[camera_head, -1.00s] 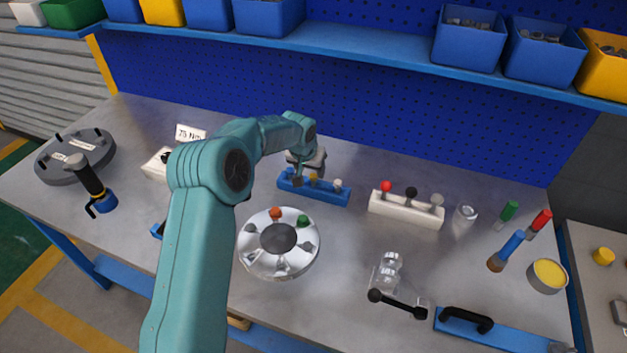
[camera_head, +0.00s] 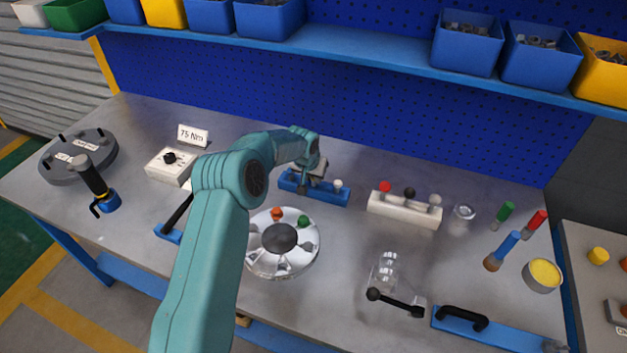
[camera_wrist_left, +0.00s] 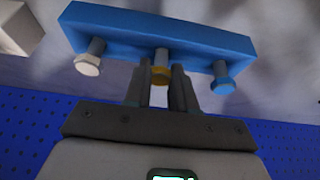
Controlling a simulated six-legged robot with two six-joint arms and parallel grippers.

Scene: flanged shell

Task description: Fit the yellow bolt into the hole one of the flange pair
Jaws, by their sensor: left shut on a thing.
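The yellow bolt (camera_wrist_left: 160,75) shows in the left wrist view with its shank at the blue rack (camera_wrist_left: 165,28). My left gripper (camera_wrist_left: 161,88) is shut on its head. In the head view my left gripper (camera_head: 304,188) is at the blue rack (camera_head: 330,196) and hides the yellow bolt. A white bolt (camera_wrist_left: 89,57) and a blue bolt (camera_wrist_left: 222,78) are on either side of it in the rack. The round silver flange (camera_head: 262,265) lies in front of the rack, with an orange bolt (camera_head: 277,213) and a green bolt (camera_head: 303,221) in it. My right gripper is not in view.
A white rack (camera_head: 405,212) with red, black and grey knobs stands to the right. A clear domed piece (camera_head: 388,270) and a black-handled tool (camera_head: 396,303) are at the front. A dark labelled disc (camera_head: 75,160) and power tool (camera_head: 92,178) stand left.

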